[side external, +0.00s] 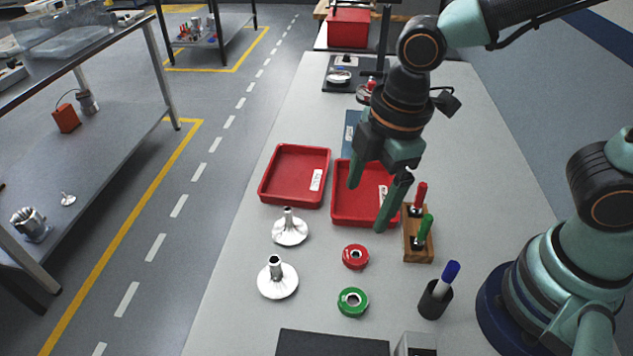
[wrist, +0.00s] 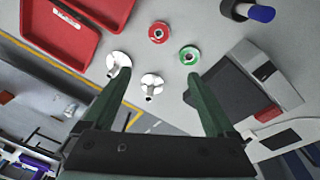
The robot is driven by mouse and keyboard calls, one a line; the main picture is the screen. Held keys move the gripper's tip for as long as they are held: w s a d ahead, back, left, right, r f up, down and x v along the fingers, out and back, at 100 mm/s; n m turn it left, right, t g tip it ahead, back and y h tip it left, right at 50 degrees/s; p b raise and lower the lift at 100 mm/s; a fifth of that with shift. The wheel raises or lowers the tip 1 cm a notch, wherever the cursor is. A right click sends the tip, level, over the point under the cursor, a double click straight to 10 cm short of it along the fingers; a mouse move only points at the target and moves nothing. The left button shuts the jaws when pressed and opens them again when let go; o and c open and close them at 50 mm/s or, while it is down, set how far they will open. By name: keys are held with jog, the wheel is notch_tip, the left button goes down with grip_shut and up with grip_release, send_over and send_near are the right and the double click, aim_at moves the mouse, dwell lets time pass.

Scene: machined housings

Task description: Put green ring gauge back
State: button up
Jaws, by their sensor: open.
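The green ring gauge (side external: 353,302) lies flat on the light table near its front, and it also shows in the wrist view (wrist: 189,55). A red ring gauge (side external: 356,256) lies just behind it; the wrist view shows it too (wrist: 158,32). My gripper (side external: 368,205) is open and empty, above the table by the right red tray. In the wrist view my two fingers (wrist: 160,82) are spread wide, with nothing between them at their tips. The green ring gauge lies beyond the right fingertip there, apart from it.
Two red trays (side external: 295,176) stand behind the rings. Two silver flanged parts (side external: 278,279) stand left of the rings. A wooden block (side external: 418,246) with red and green handled tools and a dark cup (side external: 435,299) with a blue-capped pen stand right. A dark plate (side external: 330,345) lies at the front.

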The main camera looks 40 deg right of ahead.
jog(key=w+d+r+m+t, duration=0.1)
jog(key=d+r+m+t, duration=0.1)
jog(key=d+r+m, duration=0.2)
jog(key=w+d+r+m+t, duration=0.2)
jog(key=d+r+m, duration=0.2)
jog(key=d+m, duration=0.7)
jog(key=shift+d+r+h, duration=0.25)
jog(key=shift+d+h, duration=0.15)
jog(key=shift+d, duration=0.05)
